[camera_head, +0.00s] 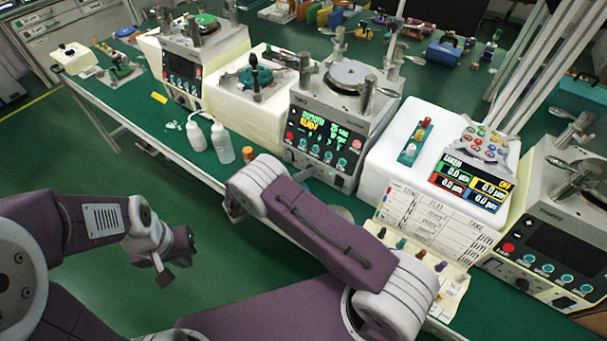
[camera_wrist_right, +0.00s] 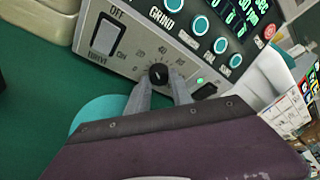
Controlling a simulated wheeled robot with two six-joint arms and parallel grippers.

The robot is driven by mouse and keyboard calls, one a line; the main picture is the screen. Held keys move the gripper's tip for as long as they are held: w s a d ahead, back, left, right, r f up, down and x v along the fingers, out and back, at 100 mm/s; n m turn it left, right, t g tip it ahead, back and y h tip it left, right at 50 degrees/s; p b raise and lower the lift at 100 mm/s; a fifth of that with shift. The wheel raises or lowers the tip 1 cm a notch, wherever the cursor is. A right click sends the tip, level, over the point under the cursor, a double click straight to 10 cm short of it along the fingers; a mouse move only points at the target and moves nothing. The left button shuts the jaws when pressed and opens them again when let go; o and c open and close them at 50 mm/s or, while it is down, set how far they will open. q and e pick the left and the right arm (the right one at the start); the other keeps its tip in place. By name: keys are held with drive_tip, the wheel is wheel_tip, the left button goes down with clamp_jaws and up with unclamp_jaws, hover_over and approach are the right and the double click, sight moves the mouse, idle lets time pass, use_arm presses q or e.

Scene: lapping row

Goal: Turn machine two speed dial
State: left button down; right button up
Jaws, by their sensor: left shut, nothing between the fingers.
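The lit lapping machine (camera_head: 328,128) stands mid-row in the head view, a round plate on top; its lower front is largely behind my right arm. In the right wrist view its speed dial (camera_wrist_right: 158,74) is a small black knob with a number scale on the grey panel. My right gripper (camera_wrist_right: 160,88) has one finger at each side of the dial, tips very close to it; contact is unclear. My left gripper (camera_head: 175,268) is shut and empty, over the floor in front of the bench.
A drive switch (camera_wrist_right: 106,36) is left of the dial and a lit green button (camera_wrist_right: 200,82) right of it. Two white bottles (camera_head: 222,145) stand left of the machine. A white block (camera_head: 400,185) and another machine (camera_head: 560,225) are at right.

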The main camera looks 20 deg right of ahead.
clamp_jaws()
drive_tip(key=shift+r+m+t+y+p, duration=0.1)
drive_tip(key=shift+m+t+y+p, duration=0.35)
drive_tip(key=shift+m, duration=0.65)
drive_tip(key=shift+s+m+t+y, duration=0.1)
drive_tip(key=shift+m+t+y, duration=0.4)
drive_tip(key=shift+m, duration=0.8)
drive_tip(key=o, duration=1)
unclamp_jaws()
drive_tip(key=shift+o, duration=0.2)
drive_tip(key=shift+s+a, duration=0.1)
drive_tip(key=v, duration=0.9)
drive_tip(key=shift+r, duration=0.1)
